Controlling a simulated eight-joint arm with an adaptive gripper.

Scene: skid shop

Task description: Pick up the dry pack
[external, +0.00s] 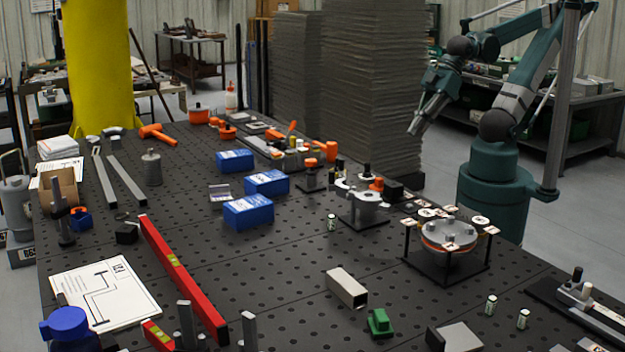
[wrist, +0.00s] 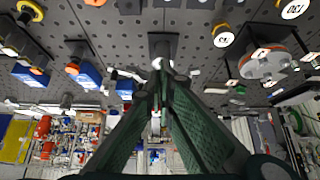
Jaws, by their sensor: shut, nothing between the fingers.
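I cannot tell for sure which item is the dry pack, as no label is readable. Candidates are the blue boxes with white labels, one nearer (external: 248,213), one behind it (external: 267,183) and one farther back (external: 235,161), and the small white-and-green cylinders (external: 490,305). In the wrist view, a blue box (wrist: 86,76) lies left of the fingers. My gripper (external: 417,128) is shut and empty, raised at the back right, well apart from the table items. Its green fingers (wrist: 160,72) meet in the wrist view.
The black perforated table (external: 270,285) is crowded. A red level (external: 180,275), a metal square tube (external: 346,288), a green block (external: 380,322) and a round fixture on a stand (external: 449,235) stand on it. A tall grey stack (external: 372,80) rises beside my arm. The middle front has some clear room.

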